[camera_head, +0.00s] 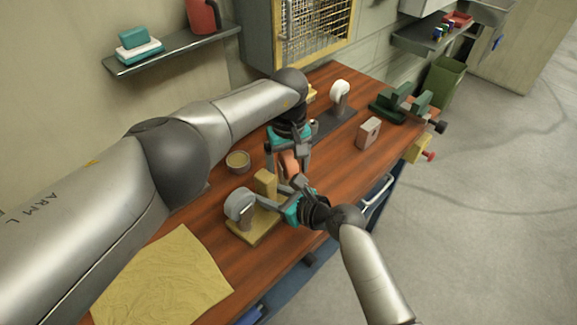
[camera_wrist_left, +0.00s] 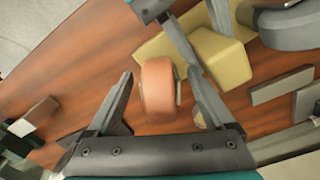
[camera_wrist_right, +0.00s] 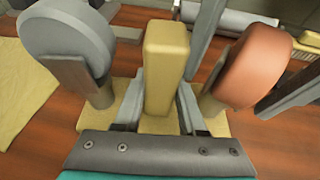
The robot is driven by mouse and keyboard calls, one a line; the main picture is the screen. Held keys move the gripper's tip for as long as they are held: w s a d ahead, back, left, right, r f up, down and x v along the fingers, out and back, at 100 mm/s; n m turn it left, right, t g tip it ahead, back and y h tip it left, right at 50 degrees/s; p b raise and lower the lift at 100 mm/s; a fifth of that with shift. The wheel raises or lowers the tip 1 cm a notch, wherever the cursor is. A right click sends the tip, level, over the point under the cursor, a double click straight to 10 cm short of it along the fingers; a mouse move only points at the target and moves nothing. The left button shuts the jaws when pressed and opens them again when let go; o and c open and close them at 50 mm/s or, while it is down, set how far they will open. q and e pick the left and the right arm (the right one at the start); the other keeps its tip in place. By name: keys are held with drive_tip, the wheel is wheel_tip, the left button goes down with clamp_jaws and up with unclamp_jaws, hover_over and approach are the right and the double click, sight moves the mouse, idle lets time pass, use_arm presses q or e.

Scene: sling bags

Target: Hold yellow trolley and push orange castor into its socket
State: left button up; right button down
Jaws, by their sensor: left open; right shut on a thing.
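The yellow trolley (camera_head: 252,228) sits on the wooden bench, with an upright yellow block (camera_head: 265,182) in its middle and a grey castor (camera_head: 239,204) standing at one end. My right gripper (camera_wrist_right: 158,110) is shut on the block, a finger on each side. The orange castor (camera_head: 289,162) is at the trolley's other end, and it shows wheel-up beside the block in the right wrist view (camera_wrist_right: 254,66). My left gripper (camera_wrist_left: 160,85) is open, with its fingers on either side of the orange wheel and gaps showing. The socket is hidden, so I cannot tell how deep the castor sits.
A yellow cloth (camera_head: 165,280) lies at the bench's near left. A round tin (camera_head: 238,161) stands behind the trolley.

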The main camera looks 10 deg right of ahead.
use_arm(q)
wheel_tip(320, 180, up, 12)
drive_tip(key=shift+r, duration=0.1)
idle(0.5)
use_arm(e)
drive_tip(key=shift+c, duration=2)
unclamp_jaws()
